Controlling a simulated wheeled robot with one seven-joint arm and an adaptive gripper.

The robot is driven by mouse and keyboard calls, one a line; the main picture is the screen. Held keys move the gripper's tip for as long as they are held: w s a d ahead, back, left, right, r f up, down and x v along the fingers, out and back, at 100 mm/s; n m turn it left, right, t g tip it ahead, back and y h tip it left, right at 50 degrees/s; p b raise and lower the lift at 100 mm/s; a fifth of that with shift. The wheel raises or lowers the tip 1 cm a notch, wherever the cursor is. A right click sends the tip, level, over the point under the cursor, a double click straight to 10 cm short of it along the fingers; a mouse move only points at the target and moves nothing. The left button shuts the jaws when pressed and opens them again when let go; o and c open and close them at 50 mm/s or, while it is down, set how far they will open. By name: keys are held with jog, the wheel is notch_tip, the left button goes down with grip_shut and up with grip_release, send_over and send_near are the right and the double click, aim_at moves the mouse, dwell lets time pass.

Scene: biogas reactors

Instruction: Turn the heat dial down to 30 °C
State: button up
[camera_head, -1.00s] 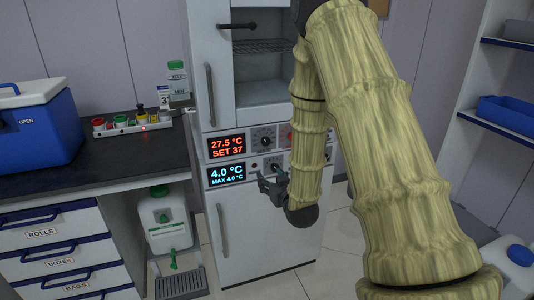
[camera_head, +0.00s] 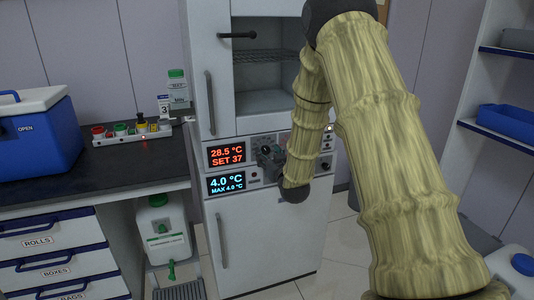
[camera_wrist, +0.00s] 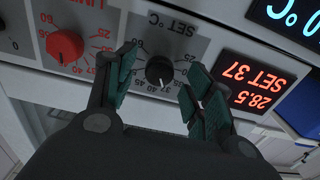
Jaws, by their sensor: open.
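The heat dial (camera_wrist: 159,71) is a small black knob on a grey plate marked SET °C, with numbers around it. In the wrist view it sits between the two green-padded fingers of my open gripper (camera_wrist: 158,79), with gaps visible on both sides. Contact cannot be seen. In the head view my gripper (camera_head: 269,157) is at the control panel and mostly hides the dial. The red display (camera_head: 226,154) reads 28.5 °C and SET 37; it also shows in the wrist view (camera_wrist: 254,82), turned over.
A red LIMIT knob (camera_wrist: 65,46) is beside the dial. A blue display (camera_head: 226,184) reads 4.0 °C below the red one. A counter (camera_head: 105,165) with a blue cooler (camera_head: 40,135) is left.

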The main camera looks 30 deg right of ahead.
jog(key=shift+x, duration=0.9)
jog(key=c, duration=1)
jog(key=n+b, duration=0.1)
jog(key=n, duration=0.5)
jog(key=shift+f, duration=0.1)
jog(key=n+b, duration=0.1)
jog(key=n, duration=0.4)
jog(key=shift+n+b, duration=0.3)
